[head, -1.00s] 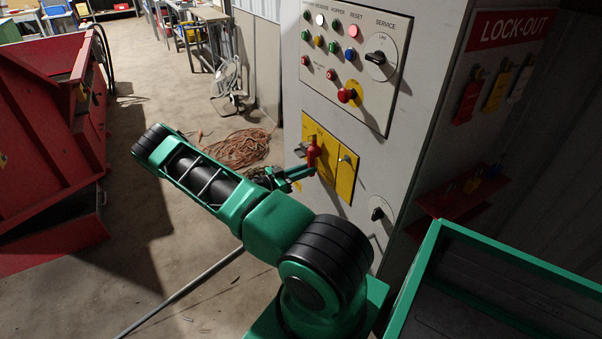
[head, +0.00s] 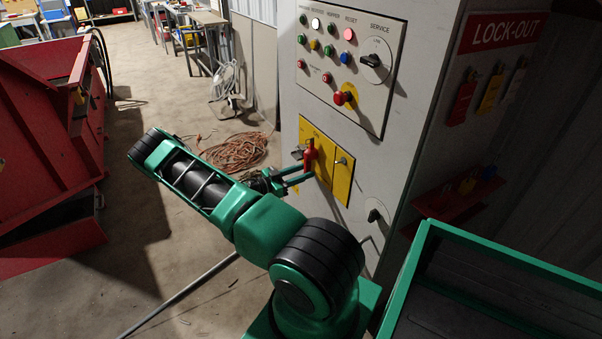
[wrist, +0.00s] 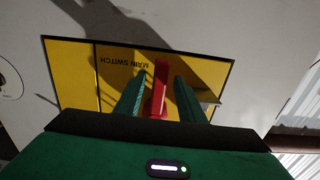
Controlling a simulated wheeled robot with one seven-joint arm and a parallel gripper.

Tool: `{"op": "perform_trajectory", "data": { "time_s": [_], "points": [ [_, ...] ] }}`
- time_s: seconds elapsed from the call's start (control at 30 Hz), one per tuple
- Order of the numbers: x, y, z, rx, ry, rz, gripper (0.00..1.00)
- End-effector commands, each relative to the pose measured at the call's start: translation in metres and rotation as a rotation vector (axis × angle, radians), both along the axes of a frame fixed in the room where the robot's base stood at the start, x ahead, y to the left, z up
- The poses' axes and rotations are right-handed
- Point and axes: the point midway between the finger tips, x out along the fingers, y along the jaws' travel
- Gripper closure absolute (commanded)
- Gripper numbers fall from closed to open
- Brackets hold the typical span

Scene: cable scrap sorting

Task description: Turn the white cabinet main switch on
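The white cabinet (head: 425,120) stands right of centre in the head view. Its main switch is a yellow plate (head: 343,185) with a red handle (head: 310,154) that stands about upright. The wrist view shows the plate (wrist: 75,75) turned over, with MAIN SWITCH lettering, and the red handle (wrist: 158,92). My gripper (head: 303,176) is at the lower part of the handle. In the wrist view its two green fingers (wrist: 157,95) lie one on each side of the handle, with a narrow gap visible on both sides. The handle's lower end is hidden by my gripper.
Above the plate is a button panel (head: 350,60) with a red knob and a black rotary switch. A green-rimmed bin (head: 425,255) stands close at right. A red lock-out shelf (head: 465,195) is on the side wall. Orange cable (head: 235,150) lies on the floor behind.

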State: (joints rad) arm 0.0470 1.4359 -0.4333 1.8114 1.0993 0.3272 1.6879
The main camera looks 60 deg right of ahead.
Motion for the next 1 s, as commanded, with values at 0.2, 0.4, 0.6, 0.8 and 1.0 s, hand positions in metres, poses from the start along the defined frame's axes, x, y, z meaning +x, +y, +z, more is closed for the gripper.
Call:
{"op": "perform_trajectory", "data": {
  "time_s": [0.2,0.4,0.6,0.8,1.0],
  "points": [
    [0.001,0.001,0.002,-0.003,0.000,0.000,0.64],
    [0.011,0.020,0.002,-0.003,0.000,0.003,0.64],
    [0.029,0.054,0.001,-0.002,0.000,0.003,0.64],
    [0.043,0.082,0.000,-0.001,0.000,0.002,0.64],
    [0.049,0.095,0.000,-0.001,0.002,0.001,0.64]
  ]
}}
